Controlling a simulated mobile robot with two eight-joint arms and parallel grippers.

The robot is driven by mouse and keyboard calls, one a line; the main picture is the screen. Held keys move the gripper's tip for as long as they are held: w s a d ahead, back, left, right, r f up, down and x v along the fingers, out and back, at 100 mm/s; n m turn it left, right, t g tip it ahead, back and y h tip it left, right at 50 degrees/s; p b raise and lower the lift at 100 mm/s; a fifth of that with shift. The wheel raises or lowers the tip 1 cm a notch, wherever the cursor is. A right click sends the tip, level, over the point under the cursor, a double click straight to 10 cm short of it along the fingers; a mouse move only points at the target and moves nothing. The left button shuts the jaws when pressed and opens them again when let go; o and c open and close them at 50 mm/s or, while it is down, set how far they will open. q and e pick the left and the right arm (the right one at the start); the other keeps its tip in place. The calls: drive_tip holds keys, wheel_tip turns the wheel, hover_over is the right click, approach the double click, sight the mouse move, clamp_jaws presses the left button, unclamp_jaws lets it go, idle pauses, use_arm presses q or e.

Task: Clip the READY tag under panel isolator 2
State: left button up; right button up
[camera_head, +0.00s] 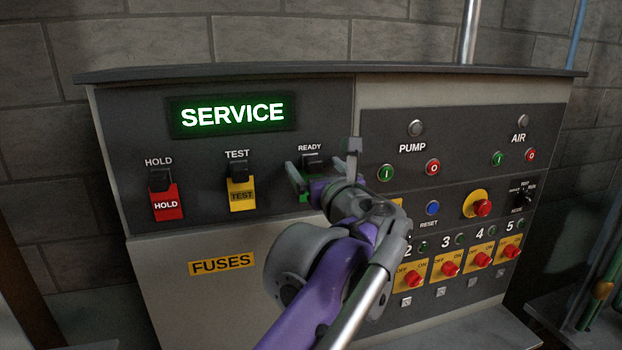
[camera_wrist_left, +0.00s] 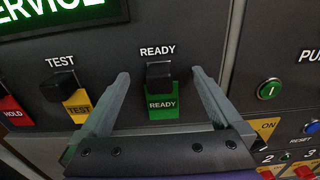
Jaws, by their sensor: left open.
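The green READY tag (camera_wrist_left: 162,106) hangs from a black clip holder (camera_wrist_left: 159,76) under the READY label on the dark panel. A sliver of the tag (camera_head: 304,198) also shows in the head view, mostly behind my gripper. My left gripper (camera_wrist_left: 160,75) is open, with one finger on each side of the holder and tag and visible gaps on both sides. Panel isolator 2 (camera_head: 411,278) is a red knob on a yellow OFF/ON plate at lower right, partly beside my arm. A small pale fitting (camera_head: 406,301) sits below it. My right gripper is not in view.
Left of READY hang a red HOLD tag (camera_head: 167,205) and a yellow TEST tag (camera_head: 242,195). A lit SERVICE sign (camera_head: 232,114) is above. Isolators 3 (camera_head: 449,269), 4 and 5 run rightward. A red emergency-type button (camera_head: 483,207) protrudes above them. My arm hides the area left of isolator 2.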

sight(316, 169)
use_arm(q)
clamp_jaws()
idle(0.4)
drive_tip(key=shift+s+d, duration=0.1)
idle(1.0)
drive_tip(key=shift+v, duration=2.9)
drive_tip(key=shift+f, duration=0.1)
